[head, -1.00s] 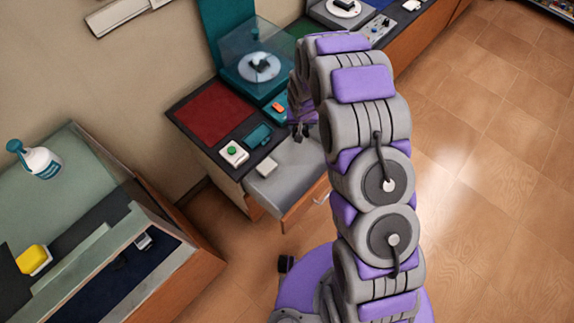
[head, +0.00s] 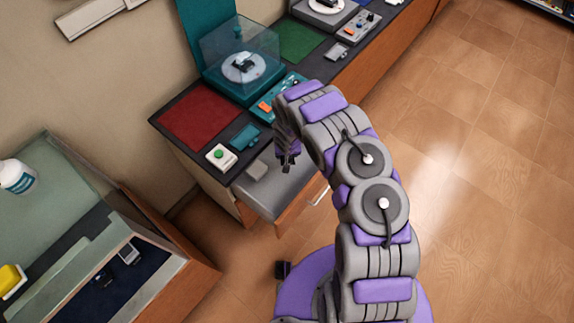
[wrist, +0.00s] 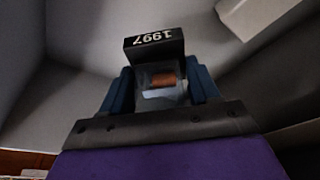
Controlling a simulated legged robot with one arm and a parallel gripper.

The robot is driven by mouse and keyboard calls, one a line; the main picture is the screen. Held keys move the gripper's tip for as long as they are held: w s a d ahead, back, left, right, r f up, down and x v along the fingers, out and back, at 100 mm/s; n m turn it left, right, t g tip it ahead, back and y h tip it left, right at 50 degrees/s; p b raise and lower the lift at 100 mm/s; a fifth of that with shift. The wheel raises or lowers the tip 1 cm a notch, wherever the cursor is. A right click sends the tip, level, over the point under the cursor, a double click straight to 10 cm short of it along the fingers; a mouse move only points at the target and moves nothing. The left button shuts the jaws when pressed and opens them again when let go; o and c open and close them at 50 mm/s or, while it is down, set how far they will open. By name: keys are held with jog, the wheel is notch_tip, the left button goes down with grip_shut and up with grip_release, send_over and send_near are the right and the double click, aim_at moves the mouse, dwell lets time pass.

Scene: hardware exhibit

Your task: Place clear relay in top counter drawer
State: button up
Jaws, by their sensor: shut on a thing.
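My gripper (head: 288,163) points down over the open top drawer (head: 272,197) of the dark-topped counter. In the wrist view its blue fingers (wrist: 162,88) are shut on the clear relay (wrist: 158,97), which has a see-through body, a copper-coloured coil and a black end marked 1997. The relay is too small and covered to make out in the head view. The drawer's grey inside (wrist: 80,85) fills the wrist view around the relay. I cannot tell whether the relay touches the drawer floor.
A pale block (head: 257,170) lies in the drawer's left part. The counter top holds a green-button box (head: 220,156), a teal box (head: 244,137), a red mat (head: 199,115) and a clear-covered turntable (head: 241,66). A display case (head: 130,255) stands at lower left.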

jog(key=f+b, duration=0.1)
jog(key=f, duration=0.2)
jog(key=shift+a+f+b, duration=0.2)
jog(key=shift+f+b, duration=0.15)
jog(key=f+b, duration=0.2)
jog(key=f, duration=0.1)
jog(key=shift+d+f+b, duration=0.2)
jog(key=shift+f+b, duration=0.1)
jog(key=shift+b, duration=0.05)
jog(key=shift+a, duration=0.1)
jog(key=shift+f, duration=0.2)
jog(key=o, duration=1.1)
jog(key=shift+r, duration=0.1)
jog(key=shift+r, duration=0.1)
jog(key=p+v, duration=0.6)
jog(key=v, duration=0.5)
jog(key=shift+s+r, duration=0.2)
jog(key=shift+r, duration=0.25)
